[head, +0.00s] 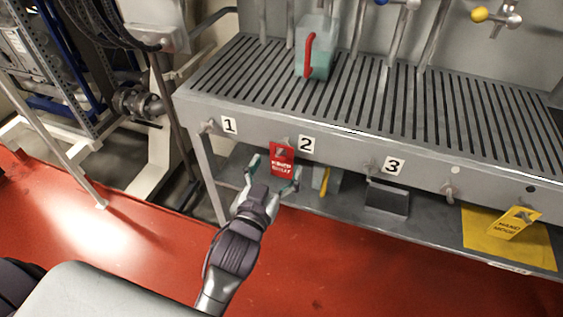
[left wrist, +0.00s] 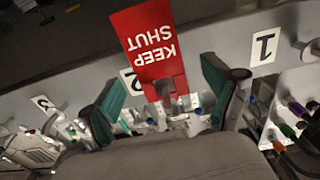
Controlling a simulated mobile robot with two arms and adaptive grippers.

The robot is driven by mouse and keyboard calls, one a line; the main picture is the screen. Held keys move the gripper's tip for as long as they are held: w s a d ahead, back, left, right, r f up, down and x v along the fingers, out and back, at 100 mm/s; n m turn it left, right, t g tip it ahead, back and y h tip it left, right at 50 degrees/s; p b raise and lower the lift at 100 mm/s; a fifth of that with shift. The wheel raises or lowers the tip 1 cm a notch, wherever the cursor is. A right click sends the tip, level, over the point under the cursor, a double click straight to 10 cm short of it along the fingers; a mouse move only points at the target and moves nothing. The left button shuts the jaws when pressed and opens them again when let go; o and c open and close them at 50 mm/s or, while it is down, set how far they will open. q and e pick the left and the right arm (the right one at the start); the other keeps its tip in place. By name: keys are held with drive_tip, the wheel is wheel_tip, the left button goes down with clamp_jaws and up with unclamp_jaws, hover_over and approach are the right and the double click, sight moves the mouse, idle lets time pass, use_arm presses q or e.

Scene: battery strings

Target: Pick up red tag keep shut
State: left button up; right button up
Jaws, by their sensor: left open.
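The red tag (head: 282,161) with white lettering hangs from the front edge of the grey slatted bench, just left of the number 2 label. In the left wrist view the red tag (left wrist: 150,40) reads "KEEP SHUT" upside down. My left gripper (head: 275,172) is open and empty, with one finger to each side of the tag in the picture. The left wrist view also shows both fingers apart (left wrist: 165,80), with the tag in line with the gap. I cannot tell how deep the tag sits between them. My right gripper is not in view.
Hooks line the bench front (head: 330,146) by labels 1, 2 and 3. A dark grey block (head: 387,197) sits on the lower shelf.

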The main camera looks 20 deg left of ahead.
sight(281, 159)
use_arm(q)
drive_tip(key=w, duration=0.3)
drive_tip(key=shift+d, duration=0.1)
drive_tip(key=shift+c, duration=0.6)
drive_tip(key=c, duration=0.9)
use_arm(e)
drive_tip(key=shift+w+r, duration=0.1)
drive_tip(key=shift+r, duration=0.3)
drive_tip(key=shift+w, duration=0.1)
